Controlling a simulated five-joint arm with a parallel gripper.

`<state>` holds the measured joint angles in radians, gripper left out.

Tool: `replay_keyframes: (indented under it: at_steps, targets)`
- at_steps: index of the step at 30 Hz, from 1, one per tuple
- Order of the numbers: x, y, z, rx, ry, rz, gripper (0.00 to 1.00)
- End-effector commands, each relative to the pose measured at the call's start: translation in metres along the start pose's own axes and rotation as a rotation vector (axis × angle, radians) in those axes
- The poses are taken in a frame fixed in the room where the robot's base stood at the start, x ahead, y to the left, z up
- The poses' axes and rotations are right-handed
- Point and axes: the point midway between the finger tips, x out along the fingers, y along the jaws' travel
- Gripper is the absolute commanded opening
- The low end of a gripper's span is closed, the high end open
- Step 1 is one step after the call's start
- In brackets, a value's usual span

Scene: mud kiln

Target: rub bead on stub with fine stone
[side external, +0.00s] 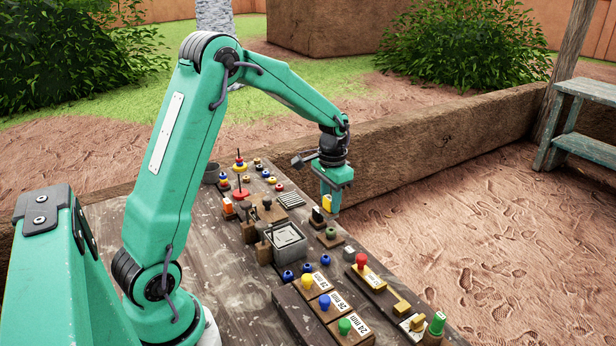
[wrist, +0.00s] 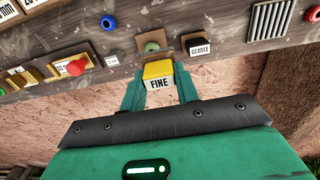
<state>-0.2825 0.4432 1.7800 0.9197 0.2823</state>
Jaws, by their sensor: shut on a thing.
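My gripper (side external: 330,206) is shut on the fine stone (side external: 327,202), a yellow block. In the wrist view the stone (wrist: 158,70) sits between my two green fingers (wrist: 160,88), its white "FINE" label facing the camera. A green bead (side external: 331,233) is on a small wooden block near the table's right edge, below and close to my gripper in the side view. In the wrist view the bead (wrist: 152,46) shows just beyond the stone, apart from it in the picture. The stub is mostly hidden under the bead. I cannot tell the exact height gap.
A dark block labelled "COARSE" (wrist: 200,46) stands beside the fine stone in the wrist view. A grey square tray (side external: 288,243), a slotted plate (side external: 290,200), a red-topped block (side external: 361,262) and several loose beads crowd the table. A low mud wall (side external: 430,140) runs behind.

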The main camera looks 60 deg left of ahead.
Motion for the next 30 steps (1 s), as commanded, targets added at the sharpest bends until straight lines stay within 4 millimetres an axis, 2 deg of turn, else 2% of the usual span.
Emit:
replay_keyframes:
  at_steps: [14, 17, 18, 30]
  targets:
    - [0.029, 0.000, 0.000, 0.000, 0.000, 0.000, 0.12]
    - [0.044, 0.000, 0.000, 0.000, -0.003, 0.001, 0.12]
    - [0.039, 0.003, -0.001, 0.001, 0.002, -0.001, 0.09]
    - [0.042, 0.028, 0.000, 0.002, 0.000, 0.000, 0.09]
